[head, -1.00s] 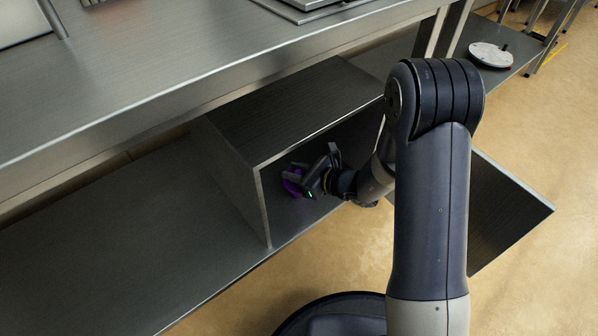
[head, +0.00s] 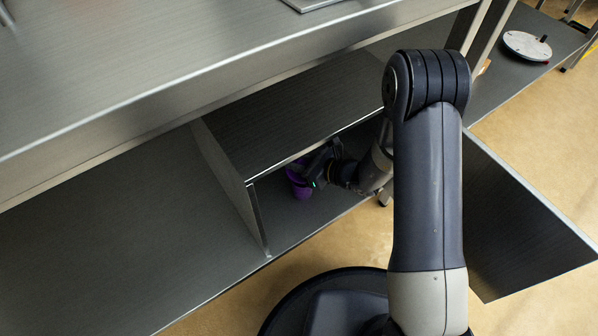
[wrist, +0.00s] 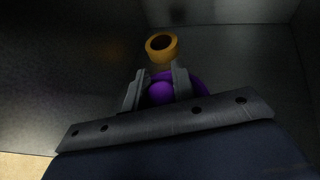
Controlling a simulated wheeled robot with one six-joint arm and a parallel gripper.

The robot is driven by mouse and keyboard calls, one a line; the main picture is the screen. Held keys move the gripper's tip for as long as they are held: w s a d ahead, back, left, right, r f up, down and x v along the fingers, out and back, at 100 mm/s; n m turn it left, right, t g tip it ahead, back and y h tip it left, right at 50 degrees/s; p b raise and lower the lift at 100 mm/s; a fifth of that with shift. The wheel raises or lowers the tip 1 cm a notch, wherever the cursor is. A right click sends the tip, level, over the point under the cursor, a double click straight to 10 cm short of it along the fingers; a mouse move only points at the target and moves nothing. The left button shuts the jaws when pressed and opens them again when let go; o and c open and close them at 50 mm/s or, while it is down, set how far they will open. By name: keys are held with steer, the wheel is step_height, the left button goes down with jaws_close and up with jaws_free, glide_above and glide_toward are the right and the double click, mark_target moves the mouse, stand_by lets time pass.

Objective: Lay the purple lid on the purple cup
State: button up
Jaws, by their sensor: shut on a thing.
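My gripper (wrist: 158,72) is shut on the round knob of the purple lid (wrist: 161,92), whose disc shows behind and right of the fingers in the wrist view. In the head view my gripper (head: 318,168) is inside the open steel compartment, near its left wall. Purple shows at and below the fingers there; the lower part looks like the purple cup (head: 302,191), upright on the compartment floor. The lid and cup look very close, one above the other. I cannot tell whether they touch or line up. In the wrist view the lid and gripper hide the cup.
An orange, hollow round cup or ring (wrist: 153,54) stands just beyond the lid. The steel compartment (head: 300,108) has a roof close above my arm and a left wall (head: 228,185). Its open door (head: 520,225) hangs to the right. A white disc (head: 527,46) lies far right.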

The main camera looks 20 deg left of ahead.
steer(key=shift+f+b, duration=0.7)
steer(key=shift+f, duration=1.1)
steer(key=shift+f, duration=0.1)
steer(key=shift+f+b, duration=0.15)
steer(key=shift+b, duration=0.15)
steer(key=o, duration=1)
steer(key=shift+c, duration=0.2)
steer(key=shift+r+p, duration=0.3)
steer(key=p+v, duration=0.3)
steer(key=v, duration=0.9)
steer(key=shift+p, duration=0.4)
steer(key=shift+s, duration=0.1)
